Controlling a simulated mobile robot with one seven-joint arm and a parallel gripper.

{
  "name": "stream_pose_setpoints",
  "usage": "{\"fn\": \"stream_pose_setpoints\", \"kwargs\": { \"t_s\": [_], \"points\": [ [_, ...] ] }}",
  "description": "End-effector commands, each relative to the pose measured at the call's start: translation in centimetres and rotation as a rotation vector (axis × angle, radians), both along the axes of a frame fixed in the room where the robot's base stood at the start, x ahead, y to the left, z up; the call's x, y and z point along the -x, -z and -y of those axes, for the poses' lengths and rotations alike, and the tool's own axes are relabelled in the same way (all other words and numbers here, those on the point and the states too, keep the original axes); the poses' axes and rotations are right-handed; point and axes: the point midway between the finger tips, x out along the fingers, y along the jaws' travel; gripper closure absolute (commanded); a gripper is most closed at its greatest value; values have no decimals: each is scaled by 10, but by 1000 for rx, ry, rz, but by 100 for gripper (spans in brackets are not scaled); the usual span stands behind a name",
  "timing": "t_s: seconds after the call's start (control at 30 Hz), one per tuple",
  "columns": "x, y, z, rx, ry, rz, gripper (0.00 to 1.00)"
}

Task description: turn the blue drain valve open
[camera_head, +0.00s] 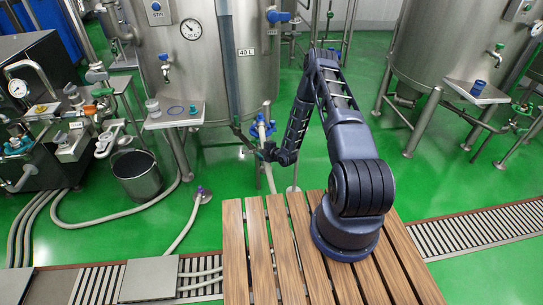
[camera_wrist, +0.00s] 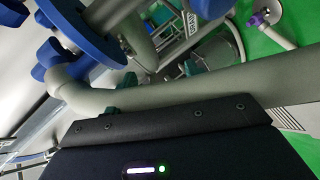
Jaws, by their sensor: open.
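A cluster of blue valve parts (camera_head: 264,129) sits on pale pipework below the middle tank, in the head view. In the wrist view a large blue lobed part (camera_wrist: 88,42) fills the upper left, around a pale pipe. I cannot tell which blue piece is the drain valve's handle or how far it is turned. My gripper (camera_head: 263,153) is at the end of my bent arm, close beside this cluster. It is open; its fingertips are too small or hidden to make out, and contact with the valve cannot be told.
A pale pipe (camera_wrist: 215,88) crosses the wrist view close to my gripper's dark body. The middle steel tank (camera_head: 190,65) stands behind the valve, and another tank (camera_head: 440,40) is at right. A bucket (camera_head: 137,176) and hoses lie left.

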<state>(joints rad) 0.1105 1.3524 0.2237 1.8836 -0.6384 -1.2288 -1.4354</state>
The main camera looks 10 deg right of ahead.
Motion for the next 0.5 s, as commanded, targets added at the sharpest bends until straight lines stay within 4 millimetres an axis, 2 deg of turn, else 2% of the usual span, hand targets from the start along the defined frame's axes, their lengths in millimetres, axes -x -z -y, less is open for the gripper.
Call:
{"fn": "stream_pose_setpoints", "kwargs": {
  "t_s": [0.03, 0.1, 0.3, 0.5],
  "points": [
    [5, 15, 5, 3, 14, 22, 44],
    [10, 32, 17, 15, 42, 68, 44],
    [28, 78, 64, 86, 134, 234, 44],
    [44, 101, 101, 161, 194, 375, 44]
  ]
}}
